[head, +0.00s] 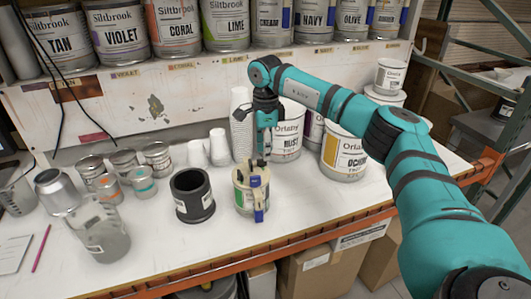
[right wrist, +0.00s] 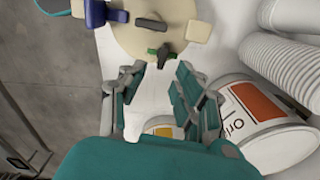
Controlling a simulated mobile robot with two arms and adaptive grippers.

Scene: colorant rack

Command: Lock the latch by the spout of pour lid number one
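A small can (head: 244,207) stands near the table's front edge with a beige pour lid (head: 246,178) on top. In the right wrist view the lid (right wrist: 140,38) has beige tabs, a blue block (right wrist: 93,13) at upper left, a black piece (right wrist: 151,24), and a small dark green lever (right wrist: 158,52) at its near rim. I cannot tell for sure which piece is the spout or whether the latch is locked. My right gripper (head: 263,150) points down at the lid's far side. In the wrist view its fingers (right wrist: 158,75) are apart, empty, just short of the green lever. My left gripper is out of view.
A black cup (head: 192,195) stands left of the can. White cup stacks (head: 241,125) and Orlany cans (head: 344,155) stand behind, close to my right arm. Small tins (head: 123,163) and a clear jug (head: 100,235) are at left. Large cans (head: 222,25) line the shelf above.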

